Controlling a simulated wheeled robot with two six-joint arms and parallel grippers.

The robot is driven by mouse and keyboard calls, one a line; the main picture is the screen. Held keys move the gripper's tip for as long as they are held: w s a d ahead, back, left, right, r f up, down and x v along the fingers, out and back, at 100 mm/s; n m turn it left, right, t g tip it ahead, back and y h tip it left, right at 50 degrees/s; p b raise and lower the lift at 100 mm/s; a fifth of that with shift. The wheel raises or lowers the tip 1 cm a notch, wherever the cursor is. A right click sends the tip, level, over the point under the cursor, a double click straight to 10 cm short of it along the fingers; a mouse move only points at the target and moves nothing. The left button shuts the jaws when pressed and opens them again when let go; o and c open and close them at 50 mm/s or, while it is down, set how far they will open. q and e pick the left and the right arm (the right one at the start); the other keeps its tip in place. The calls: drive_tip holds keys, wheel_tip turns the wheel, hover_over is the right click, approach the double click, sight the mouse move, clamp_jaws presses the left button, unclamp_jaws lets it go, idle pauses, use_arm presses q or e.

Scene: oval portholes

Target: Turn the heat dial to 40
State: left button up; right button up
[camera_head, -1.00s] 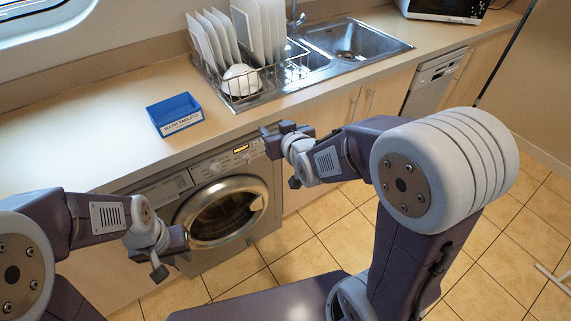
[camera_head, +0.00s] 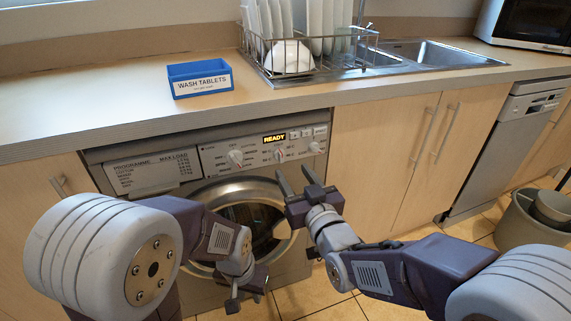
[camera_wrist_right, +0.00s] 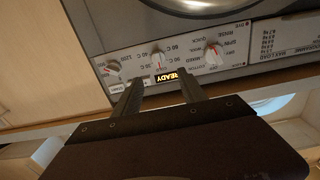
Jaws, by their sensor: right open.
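The heat dial (camera_head: 280,154) is the middle of three white knobs on the washing machine's panel. It also shows upside down in the right wrist view (camera_wrist_right: 158,61), with a red mark and temperature figures around it. I cannot tell which figure the mark points to. My right gripper (camera_head: 295,173) is open and empty, just in front of and below the dial in the head view. In the right wrist view its fingertips (camera_wrist_right: 160,82) stand apart, near the dial and not around it.
The panel has a knob (camera_head: 236,157) left of the dial, another (camera_head: 315,147) right of it, and a lit READY display (camera_head: 275,139). The countertop (camera_head: 120,105) overhangs the panel. A blue wash tablets box (camera_head: 200,79) and a dish rack (camera_head: 262,70) stand on it.

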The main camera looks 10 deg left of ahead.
sight(282, 156)
drive_tip(key=b+x, duration=0.2)
drive_tip(key=x, duration=0.5)
drive_tip(key=shift+w+a+f, duration=0.15)
drive_tip(key=shift+w+a, duration=0.05)
drive_tip(key=shift+w, duration=0.1)
drive_tip(key=shift+w+a, duration=0.15)
drive_tip(key=shift+w, duration=0.1)
drive_tip(key=shift+c, duration=0.3)
clamp_jaws()
